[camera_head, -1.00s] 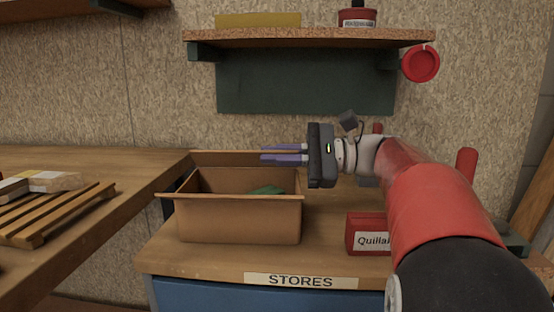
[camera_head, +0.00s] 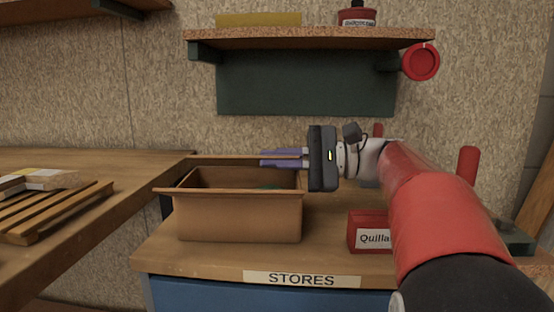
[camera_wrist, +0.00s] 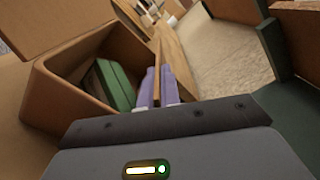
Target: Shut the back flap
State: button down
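The open cardboard box (camera_head: 240,218) stands on the stores cabinet top, with a green item (camera_wrist: 112,84) inside. Its back flap (camera_head: 225,161) shows as a thin brown strip along the far side, seen nearly edge-on. It also shows as a narrow strip (camera_wrist: 156,48) in the wrist view. My gripper (camera_head: 282,158) is at the right end of this flap, its purple fingers pointing left. In the wrist view its fingers (camera_wrist: 158,86) lie one on each side of the strip, closed on it with little visible gap. A broad front flap (camera_wrist: 55,22) is folded outward.
A red box marked "Quilla" (camera_head: 370,232) stands right of the cardboard box. A wooden shelf (camera_head: 310,38) is above at the back. A slatted wooden rack (camera_head: 62,210) lies on the left bench.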

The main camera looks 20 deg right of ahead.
jog(key=c, duration=1.8)
grip_release()
jog(key=shift+d, duration=0.1)
jog(key=v, duration=0.7)
jog(key=shift+s+d, duration=0.1)
jog(key=shift+d, duration=0.25)
